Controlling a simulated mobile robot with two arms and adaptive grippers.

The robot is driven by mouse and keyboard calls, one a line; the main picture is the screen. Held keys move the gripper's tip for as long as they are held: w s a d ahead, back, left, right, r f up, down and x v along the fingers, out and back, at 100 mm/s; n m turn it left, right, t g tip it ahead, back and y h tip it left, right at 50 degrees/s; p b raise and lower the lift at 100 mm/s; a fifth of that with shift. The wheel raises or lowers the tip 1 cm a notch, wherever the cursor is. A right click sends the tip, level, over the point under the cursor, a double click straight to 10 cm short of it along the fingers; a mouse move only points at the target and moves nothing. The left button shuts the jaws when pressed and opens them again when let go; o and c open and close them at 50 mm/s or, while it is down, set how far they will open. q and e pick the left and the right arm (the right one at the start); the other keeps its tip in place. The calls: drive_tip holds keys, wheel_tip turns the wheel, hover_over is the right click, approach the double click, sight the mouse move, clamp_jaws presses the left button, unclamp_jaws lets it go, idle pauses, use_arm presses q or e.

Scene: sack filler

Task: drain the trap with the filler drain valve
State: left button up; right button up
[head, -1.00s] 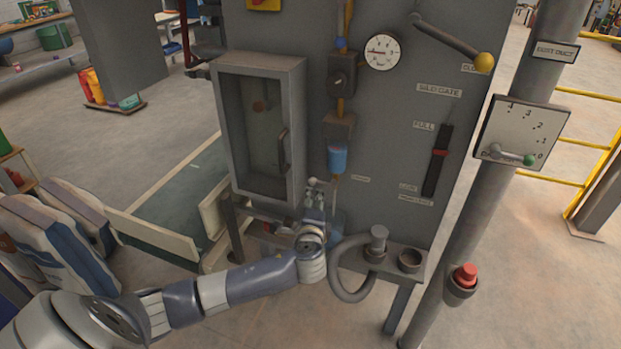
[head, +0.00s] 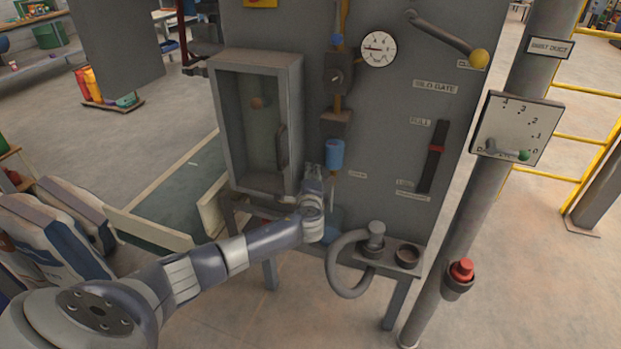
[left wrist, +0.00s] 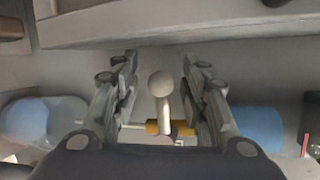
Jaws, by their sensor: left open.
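My left gripper (head: 314,172) is in front of the filler panel, just left of and below the blue trap bowl (head: 334,154). In the left wrist view it is open (left wrist: 160,68), with one finger on each side of a pale round-knobbed lever (left wrist: 161,85), which looks like the drain valve handle. A gap shows between the knob and each finger. A brass-coloured part (left wrist: 158,127) sits at the lever's base. In the head view the gripper hides the lever. My right gripper is not in view.
A glass-fronted cabinet (head: 292,110) stands close left of the gripper. A grey hose (head: 335,265) loops below right, beside a bench with a round cup (head: 408,254). A pressure gauge (head: 379,49) and a slider (head: 433,155) are on the panel. Filled sacks (head: 75,215) are at left.

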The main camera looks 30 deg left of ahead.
use_arm(q)
drive_tip(key=c, duration=0.6)
clamp_jaws()
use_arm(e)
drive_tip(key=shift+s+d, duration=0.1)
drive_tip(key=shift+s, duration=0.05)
